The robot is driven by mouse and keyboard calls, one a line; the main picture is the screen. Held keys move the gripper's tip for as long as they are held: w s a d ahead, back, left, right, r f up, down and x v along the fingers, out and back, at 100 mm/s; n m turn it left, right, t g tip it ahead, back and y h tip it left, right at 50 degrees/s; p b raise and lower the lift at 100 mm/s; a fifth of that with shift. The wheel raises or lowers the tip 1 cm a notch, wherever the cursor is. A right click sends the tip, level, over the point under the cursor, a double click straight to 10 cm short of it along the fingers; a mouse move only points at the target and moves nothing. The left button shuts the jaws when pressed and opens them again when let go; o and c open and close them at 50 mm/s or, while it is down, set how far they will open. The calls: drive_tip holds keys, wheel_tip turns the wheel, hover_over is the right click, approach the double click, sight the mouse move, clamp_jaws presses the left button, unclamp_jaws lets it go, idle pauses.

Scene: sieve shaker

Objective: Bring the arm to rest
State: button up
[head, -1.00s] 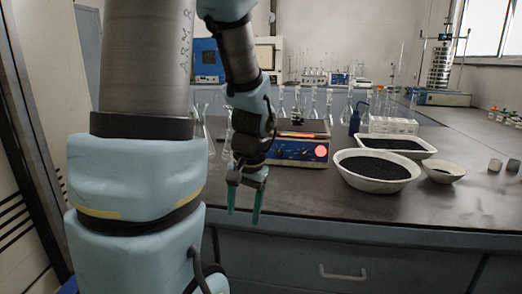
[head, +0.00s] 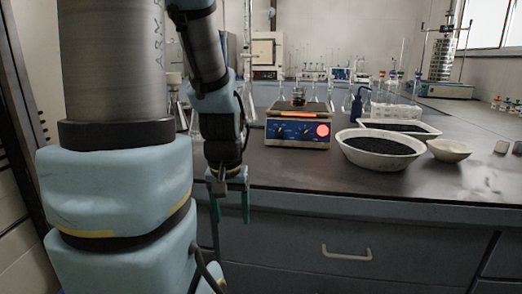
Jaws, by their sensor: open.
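My arm hangs down on the left side of the head view. My gripper (head: 231,208) points downward with its two teal fingers apart, and nothing is between them. It is in front of the bench's front edge, left of the blue hot plate device (head: 298,130) with the red round light. My gripper appears apart from everything on the bench.
The dark bench top (head: 290,170) has a white bowl of black grains (head: 380,163), a white tray (head: 433,131) behind it and a small bowl (head: 449,150). A blue wash bottle (head: 357,110) and glassware stand behind. A sieve stack (head: 443,60) is at the back right.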

wheel_tip(320, 180, up, 16)
drive_tip(key=p, duration=1.7)
drive_tip(key=shift+s, duration=0.2)
